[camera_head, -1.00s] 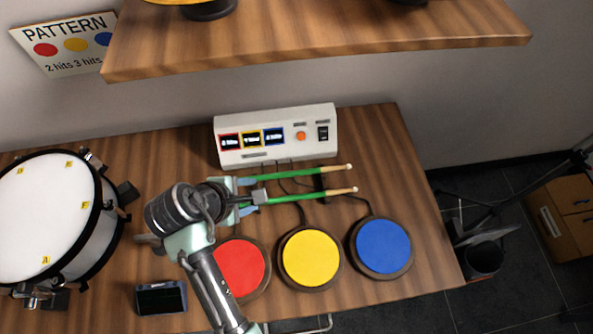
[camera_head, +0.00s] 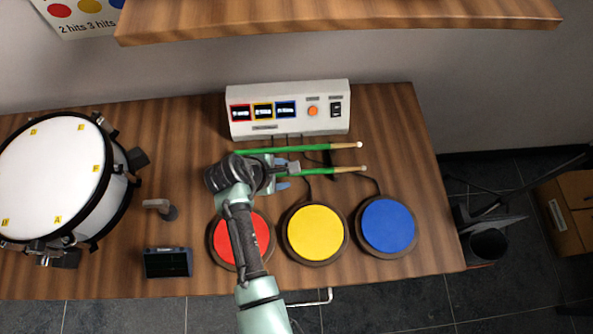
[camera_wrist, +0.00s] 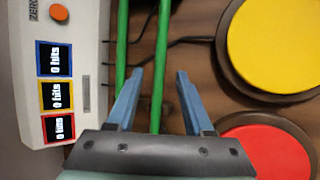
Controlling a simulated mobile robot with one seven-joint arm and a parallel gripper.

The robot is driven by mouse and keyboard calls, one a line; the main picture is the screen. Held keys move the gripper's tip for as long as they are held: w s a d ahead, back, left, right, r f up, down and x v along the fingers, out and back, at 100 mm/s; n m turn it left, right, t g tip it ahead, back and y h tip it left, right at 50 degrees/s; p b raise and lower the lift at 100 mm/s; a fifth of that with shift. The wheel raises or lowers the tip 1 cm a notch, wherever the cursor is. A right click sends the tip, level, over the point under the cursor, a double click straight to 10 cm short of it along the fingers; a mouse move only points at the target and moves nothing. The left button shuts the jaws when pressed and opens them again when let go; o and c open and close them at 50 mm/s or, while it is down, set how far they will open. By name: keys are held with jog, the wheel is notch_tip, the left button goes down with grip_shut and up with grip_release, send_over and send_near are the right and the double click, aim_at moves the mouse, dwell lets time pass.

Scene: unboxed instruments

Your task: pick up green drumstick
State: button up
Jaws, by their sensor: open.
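Two green drumsticks with pale tan ends lie side by side on the table, the upper drumstick (camera_head: 300,149) nearer the control box and the lower drumstick (camera_head: 335,169) nearer the pads. My gripper (camera_head: 284,171) is over the lower stick and partly hides it. In the wrist view my gripper (camera_wrist: 158,76) is open and empty, its blue fingers apart. The lower drumstick (camera_wrist: 161,50) runs between them there. The upper drumstick (camera_wrist: 122,40) passes outside, by the left finger. I cannot tell the height of the fingers above the table.
A white control box (camera_head: 290,110) stands behind the sticks. Red (camera_head: 257,225), yellow (camera_head: 315,232) and blue (camera_head: 388,226) pads lie in front, with cables running by the sticks. A drum (camera_head: 55,180) stands at left. A wooden shelf (camera_head: 340,20) overhangs the back.

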jog(key=shift+x, duration=1.1)
grip_shut()
jog(key=shift+r, duration=0.1)
dwell(0.5)
